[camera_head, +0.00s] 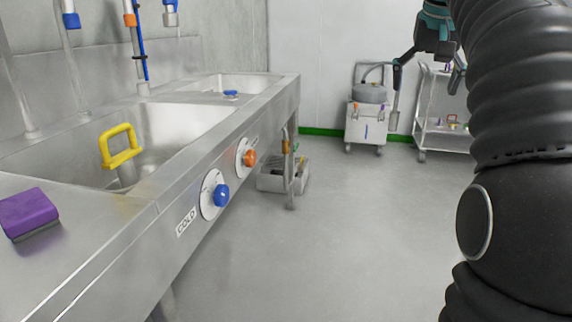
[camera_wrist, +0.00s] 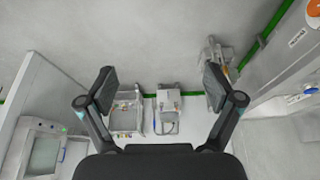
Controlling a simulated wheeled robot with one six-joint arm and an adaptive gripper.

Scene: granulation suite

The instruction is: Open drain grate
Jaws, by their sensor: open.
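I cannot make out a drain grate on the floor in either view. A yellow handle (camera_head: 120,147) on a grey stem stands in the near basin (camera_head: 190,120) of the steel sink at left, and its lower end is hidden by the basin's edge. A small blue piece (camera_head: 230,93) lies in or over the far basin. My gripper (camera_head: 425,100) is at the upper right of the head view, raised and away from the sink. In the wrist view my gripper (camera_wrist: 160,78) is open, with nothing between its fingers.
A blue knob (camera_head: 221,195) and an orange knob (camera_head: 249,158) are on the sink front. A purple sponge-like block (camera_head: 30,213) lies on the counter. A white wheeled unit (camera_head: 367,125) and a trolley (camera_head: 432,137) stand by the back wall. The middle floor is clear.

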